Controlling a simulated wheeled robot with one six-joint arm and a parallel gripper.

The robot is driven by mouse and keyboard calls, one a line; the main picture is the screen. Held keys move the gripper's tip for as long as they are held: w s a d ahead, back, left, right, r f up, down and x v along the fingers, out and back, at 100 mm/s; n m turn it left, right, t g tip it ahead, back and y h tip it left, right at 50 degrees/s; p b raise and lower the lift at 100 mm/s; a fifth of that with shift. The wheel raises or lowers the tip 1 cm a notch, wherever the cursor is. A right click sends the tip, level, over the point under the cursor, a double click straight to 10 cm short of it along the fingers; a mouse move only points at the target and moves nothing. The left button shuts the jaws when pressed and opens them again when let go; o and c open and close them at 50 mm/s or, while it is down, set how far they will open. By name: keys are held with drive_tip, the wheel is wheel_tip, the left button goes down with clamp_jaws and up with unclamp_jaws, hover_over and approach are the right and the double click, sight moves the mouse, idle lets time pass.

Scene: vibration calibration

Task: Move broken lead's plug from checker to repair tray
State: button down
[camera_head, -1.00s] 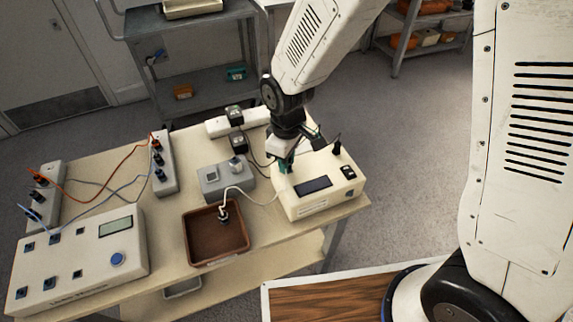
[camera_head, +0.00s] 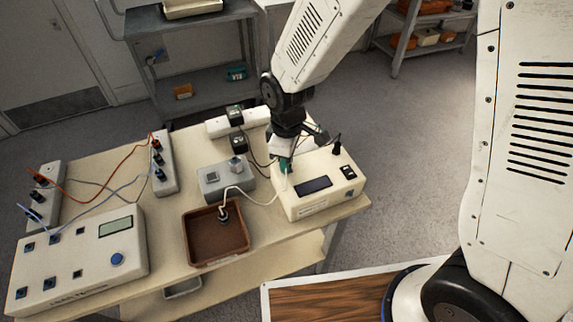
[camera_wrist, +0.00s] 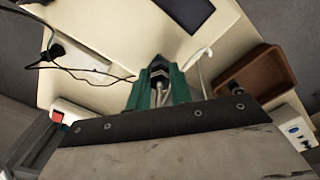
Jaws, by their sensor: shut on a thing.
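The checker (camera_head: 312,203) is a cream box with a dark display at the right end of the table. My gripper (camera_head: 286,166) points down at the checker's left part. In the wrist view, its green fingers (camera_wrist: 160,88) are shut on a dark plug (camera_wrist: 159,72), right at the checker's top. Whether the plug is still seated is hidden. A white lead (camera_head: 246,191) runs from beside the gripper to the brown repair tray (camera_head: 188,243). The lead's other end (camera_head: 223,214) lies in that tray, which also shows in the wrist view (camera_wrist: 272,68).
A grey box with a knob (camera_head: 211,181) stands left of the checker. A power strip (camera_head: 217,127) with black adapters lies behind. Another black plug (camera_head: 336,146) stands on the checker's back right. A large meter box (camera_head: 80,262) and socket strips fill the table's left.

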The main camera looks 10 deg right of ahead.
drive_tip(key=shift+r, duration=0.65)
idle(0.8)
drive_tip(key=shift+r, duration=1.7)
hover_over(208, 250)
wheel_tip(208, 250, down, 7)
drive_tip(key=shift+f, duration=0.2)
wheel_tip(208, 250, down, 3)
drive_tip(key=shift+r, duration=0.1)
drive_tip(key=shift+f, duration=1.15)
drive_tip(key=shift+f, duration=0.4)
drive_tip(key=c, duration=1.2)
unclamp_jaws()
